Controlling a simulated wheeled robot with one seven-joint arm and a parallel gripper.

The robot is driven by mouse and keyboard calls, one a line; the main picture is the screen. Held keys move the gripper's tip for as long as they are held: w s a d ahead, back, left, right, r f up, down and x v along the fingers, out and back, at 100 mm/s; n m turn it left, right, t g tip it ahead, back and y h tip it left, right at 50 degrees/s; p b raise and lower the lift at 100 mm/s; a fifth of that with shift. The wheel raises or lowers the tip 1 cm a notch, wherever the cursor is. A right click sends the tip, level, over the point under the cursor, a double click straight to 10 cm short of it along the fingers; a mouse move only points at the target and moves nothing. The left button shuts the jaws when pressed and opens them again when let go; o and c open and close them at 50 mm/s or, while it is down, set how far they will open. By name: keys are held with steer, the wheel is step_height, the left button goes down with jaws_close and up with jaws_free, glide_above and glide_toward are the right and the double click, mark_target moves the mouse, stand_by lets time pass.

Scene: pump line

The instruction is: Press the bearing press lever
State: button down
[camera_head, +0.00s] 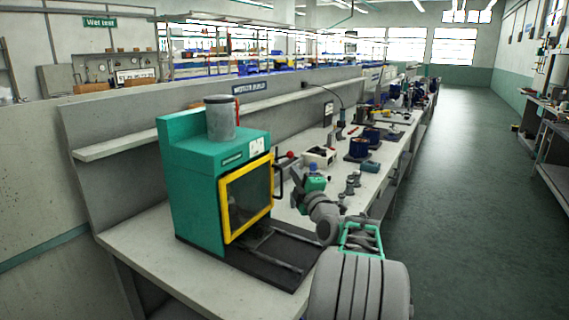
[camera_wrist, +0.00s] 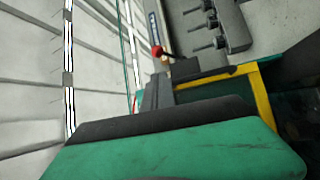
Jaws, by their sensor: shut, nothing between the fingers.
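The lever's red ball knob (camera_head: 290,154) shows just beyond the right edge of the green machine, with most of the lever hidden. In the wrist view the red knob (camera_wrist: 157,50) sits on a short dark lever, ahead of my gripper and apart from it. My gripper (camera_head: 298,199) is above the bench, just right of the yellow-framed door, and is small in the head view. It is shut and holds nothing.
The green machine (camera_head: 200,190), with a yellow door frame (camera_head: 226,208) and grey cylinder (camera_head: 221,118), stands close on my left. The aisle floor (camera_head: 455,180) is clear.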

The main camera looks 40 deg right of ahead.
steer(key=p+x, duration=0.1)
steer(key=x, duration=0.8)
steer(key=shift+w+p, duration=0.3)
steer(key=shift+w, duration=0.1)
